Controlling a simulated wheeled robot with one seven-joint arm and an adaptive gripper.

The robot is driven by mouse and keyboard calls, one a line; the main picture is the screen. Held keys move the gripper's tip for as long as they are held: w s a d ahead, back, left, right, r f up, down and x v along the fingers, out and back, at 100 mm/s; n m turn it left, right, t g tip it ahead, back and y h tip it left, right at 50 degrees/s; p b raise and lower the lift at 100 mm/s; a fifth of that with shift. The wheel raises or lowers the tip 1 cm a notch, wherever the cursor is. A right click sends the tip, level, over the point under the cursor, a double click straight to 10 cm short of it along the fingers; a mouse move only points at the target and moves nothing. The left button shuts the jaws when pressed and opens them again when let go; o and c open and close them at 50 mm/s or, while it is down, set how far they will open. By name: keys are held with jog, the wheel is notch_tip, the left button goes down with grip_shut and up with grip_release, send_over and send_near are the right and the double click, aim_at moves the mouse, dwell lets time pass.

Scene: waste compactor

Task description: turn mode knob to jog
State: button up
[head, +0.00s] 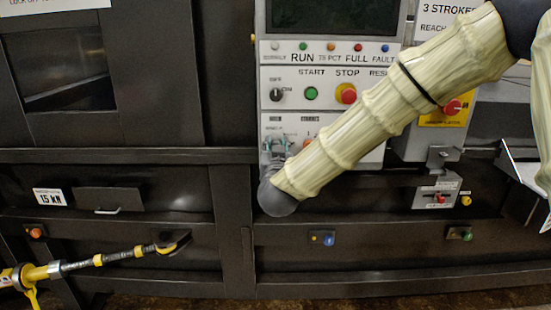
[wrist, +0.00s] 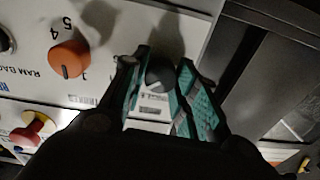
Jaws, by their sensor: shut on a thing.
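A black mode knob (wrist: 158,74) with a pale mark sits on the light control panel (wrist: 30,88) in the wrist view. My gripper (wrist: 163,62) has one teal-padded finger on each side of the knob and is shut on it. In the head view my gripper (head: 275,143) is at the lower left of the panel (head: 330,75), below the START and STOP row. There the wrist hides most of the knob, and its setting cannot be read. The small print by the knob is not legible in the wrist view.
An orange numbered knob (wrist: 68,59) is close to the left finger in the wrist view. The panel also has a green START button (head: 311,93) and a red STOP button (head: 346,93). A yellow-and-black rod (head: 100,260) is at the lower left.

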jog(key=shift+m+b, duration=3.3)
jog(key=shift+m, duration=0.9)
jog(key=o, duration=1)
jog(key=shift+d, duration=0.15)
jog(key=s, duration=1.2)
jog(key=shift+f, duration=0.25)
